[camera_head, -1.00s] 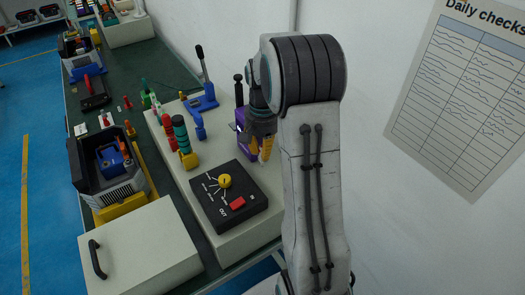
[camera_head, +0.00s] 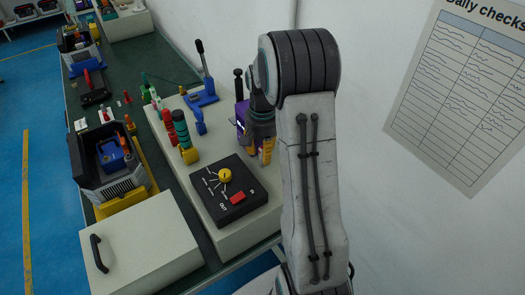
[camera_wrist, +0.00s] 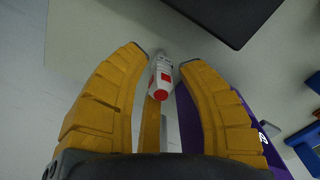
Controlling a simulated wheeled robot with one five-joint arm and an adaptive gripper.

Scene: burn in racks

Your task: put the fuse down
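A small white fuse with red markings (camera_wrist: 161,78) shows between the two yellow fingers of my gripper (camera_wrist: 164,58) in the wrist view. The fingers stand apart, with a narrow gap visible on each side of the fuse. A yellow strip is partly visible below the fuse. I cannot tell what the fuse rests on. In the head view my gripper (camera_head: 266,156) points down over the pale bench unit, beside the black dial box (camera_head: 229,190). The fuse is hidden there.
A purple object (camera_wrist: 230,118) stands close by the right finger. The dial box has a yellow knob and red switch. Green and red cylinders (camera_head: 181,128) and a blue lever press (camera_head: 202,97) stand to the left. A white case (camera_head: 150,240) is at the front.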

